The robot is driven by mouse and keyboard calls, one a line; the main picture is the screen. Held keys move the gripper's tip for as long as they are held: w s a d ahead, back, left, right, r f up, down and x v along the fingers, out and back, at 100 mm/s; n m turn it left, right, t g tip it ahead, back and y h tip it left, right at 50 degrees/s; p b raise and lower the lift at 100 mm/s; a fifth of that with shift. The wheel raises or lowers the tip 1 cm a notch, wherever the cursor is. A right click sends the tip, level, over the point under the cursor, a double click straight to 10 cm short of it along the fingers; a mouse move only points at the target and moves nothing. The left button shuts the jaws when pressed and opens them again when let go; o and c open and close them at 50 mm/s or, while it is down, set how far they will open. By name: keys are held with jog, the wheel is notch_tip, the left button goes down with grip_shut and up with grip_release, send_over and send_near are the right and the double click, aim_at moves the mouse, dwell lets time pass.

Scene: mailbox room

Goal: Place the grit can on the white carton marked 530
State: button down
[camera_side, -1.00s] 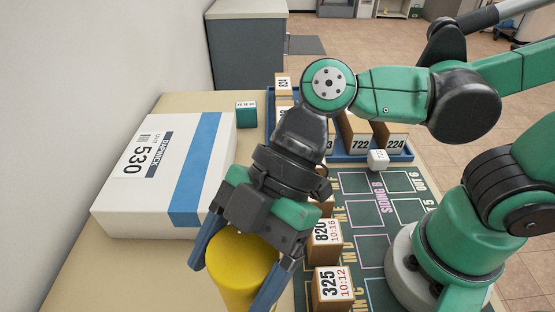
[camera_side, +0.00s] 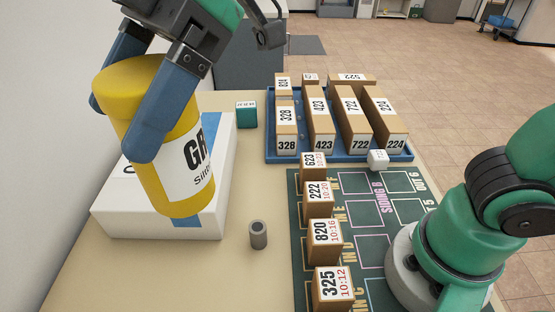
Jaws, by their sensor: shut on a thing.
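The grit can (camera_side: 175,165) is a yellow cylinder with a white label reading "GR". My gripper (camera_side: 125,100) is shut on it near its upper part, with a blue finger on each side. The can is tilted slightly and appears in front of or above the white carton (camera_side: 110,210). The carton lies flat at the left of the table. The can and gripper hide most of its top, its number and much of its blue stripe. I cannot tell whether the can touches the carton.
A small grey cylinder (camera_side: 258,235) stands right of the carton. A teal block (camera_side: 246,114) is behind it. A blue tray (camera_side: 270,152) holds numbered boxes. A white die (camera_side: 377,159) sits by the dark mat (camera_side: 375,240), which bears several numbered blocks. A wall borders the left.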

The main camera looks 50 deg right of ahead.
jog(key=w+d+f+m+t, duration=0.2)
jog(key=w+d+f, duration=0.15)
jog(key=w, duration=0.75)
jog(key=w+d+f+m+t, duration=0.15)
jog(key=w+d, duration=0.25)
jog(key=w, duration=0.8)
notch_tip(320, 180, down, 8)
jog(key=shift+m+h, duration=0.35)
jog(key=shift+h, duration=0.05)
jog(key=shift+f, duration=0.15)
